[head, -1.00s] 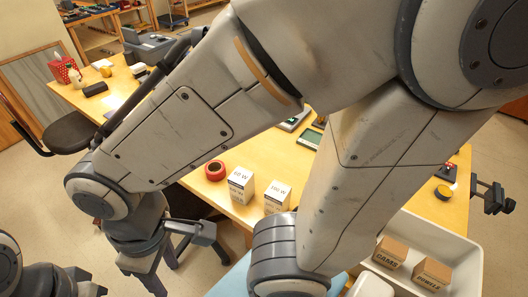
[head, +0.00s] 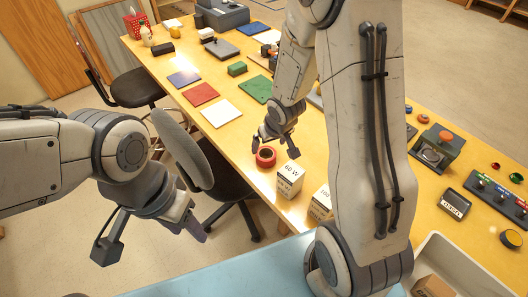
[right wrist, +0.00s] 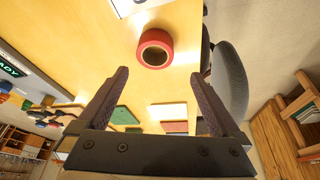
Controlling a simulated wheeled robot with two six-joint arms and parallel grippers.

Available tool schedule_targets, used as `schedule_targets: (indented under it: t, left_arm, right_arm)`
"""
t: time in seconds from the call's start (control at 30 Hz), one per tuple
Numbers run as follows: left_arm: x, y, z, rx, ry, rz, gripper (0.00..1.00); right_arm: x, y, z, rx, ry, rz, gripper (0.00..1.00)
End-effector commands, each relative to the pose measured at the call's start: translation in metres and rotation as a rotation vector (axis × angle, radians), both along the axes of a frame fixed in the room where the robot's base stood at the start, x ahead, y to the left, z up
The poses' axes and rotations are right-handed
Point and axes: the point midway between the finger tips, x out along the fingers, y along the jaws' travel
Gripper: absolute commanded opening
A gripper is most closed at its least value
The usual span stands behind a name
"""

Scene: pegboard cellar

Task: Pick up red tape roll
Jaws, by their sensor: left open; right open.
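The red tape roll (head: 266,163) lies flat on the yellow table near its left edge. My right gripper (head: 275,144) is just beyond it in the head view, open and empty, pointing down. In the right wrist view the red tape roll (right wrist: 155,37) is ahead of the open fingers (right wrist: 160,98), roughly centred between them, with a gap. My left gripper (head: 192,222) is open and empty, off the table's left side above the floor and chair.
A white 60 W box (head: 290,180) stands close to the roll, and another box (head: 320,204) is partly hidden by my arm. Coloured flat sheets (head: 201,94) lie farther back. A black chair (head: 222,172) is against the table's left edge.

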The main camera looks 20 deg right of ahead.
Motion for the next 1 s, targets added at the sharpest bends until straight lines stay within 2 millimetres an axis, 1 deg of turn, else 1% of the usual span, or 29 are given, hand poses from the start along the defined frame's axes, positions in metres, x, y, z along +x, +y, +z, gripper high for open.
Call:
schedule_targets:
  t: [0.03, 0.1, 0.23, 0.3, 0.4, 0.57, 0.8, 0.9, 1.0]
  left_arm:
    - [0.000, 0.000, 0.000, 0.000, 0.000, 0.000, 0.50]
    - [0.000, 0.000, -0.004, 0.000, 0.000, 0.000, 0.50]
    - [0.000, 0.000, -0.015, 0.000, 0.000, -0.001, 0.50]
    - [0.000, 0.000, -0.016, 0.000, 0.000, -0.001, 0.50]
    - [0.000, 0.000, -0.018, 0.000, 0.000, -0.001, 0.50]
    - [0.000, 0.000, -0.017, 0.000, 0.000, -0.001, 0.50]
    - [0.000, 0.000, -0.011, 0.000, 0.000, -0.001, 0.50]
    - [0.000, 0.000, -0.010, 0.000, 0.000, -0.001, 0.50]
    - [0.000, 0.000, -0.010, 0.000, 0.000, -0.001, 0.50]
  right_arm:
    - [0.003, -0.007, -0.007, 0.007, -0.005, -0.014, 1.00]
    - [0.008, -0.009, -0.018, 0.013, -0.012, -0.020, 1.00]
    - [0.016, -0.009, -0.039, 0.014, -0.014, -0.020, 1.00]
    - [0.021, -0.008, -0.047, 0.014, -0.014, -0.019, 1.00]
    - [0.025, -0.008, -0.055, 0.014, -0.014, -0.018, 1.00]
    - [0.029, -0.007, -0.063, 0.013, -0.014, -0.018, 1.00]
    - [0.041, -0.006, -0.093, 0.013, -0.012, -0.018, 1.00]
    - [0.045, -0.006, -0.101, 0.012, -0.014, -0.016, 1.00]
    - [0.046, -0.006, -0.105, 0.013, -0.014, -0.017, 1.00]
